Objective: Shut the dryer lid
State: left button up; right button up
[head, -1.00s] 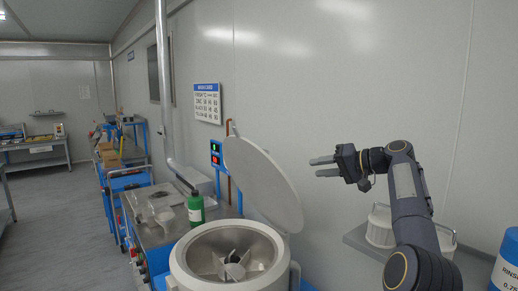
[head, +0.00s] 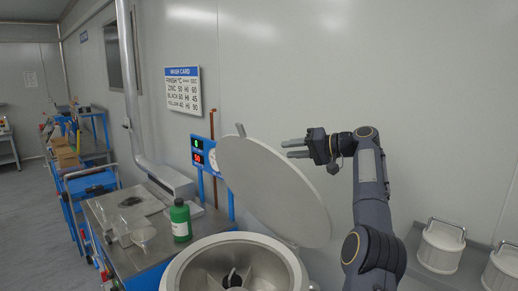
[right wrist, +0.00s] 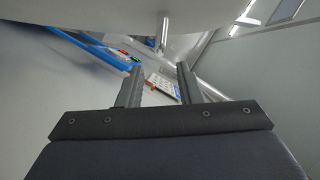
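The round grey dryer lid (head: 274,192) stands tilted open above the dryer drum (head: 232,268), with a small tab handle at its upper left edge. The drum below is open, with a dark hub and vanes inside. My right gripper (head: 288,149) is at the lid's upper right edge, fingers pointing left, apart and empty. In the right wrist view my right gripper (right wrist: 158,80) shows both fingers spread with nothing between them, and the lid (right wrist: 120,14) crosses the top. Whether the fingers touch the lid I cannot tell. My left gripper is out of view.
A green bottle (head: 180,220) and clear containers stand on the steel bench (head: 115,205) left of the drum. White baskets (head: 441,246) sit on a shelf at right.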

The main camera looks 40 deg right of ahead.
jog(key=x, duration=0.7)
jog(key=shift+w+a+p, duration=0.15)
jog(key=shift+w+p, duration=0.05)
jog(key=shift+p, duration=0.1)
grip_shut()
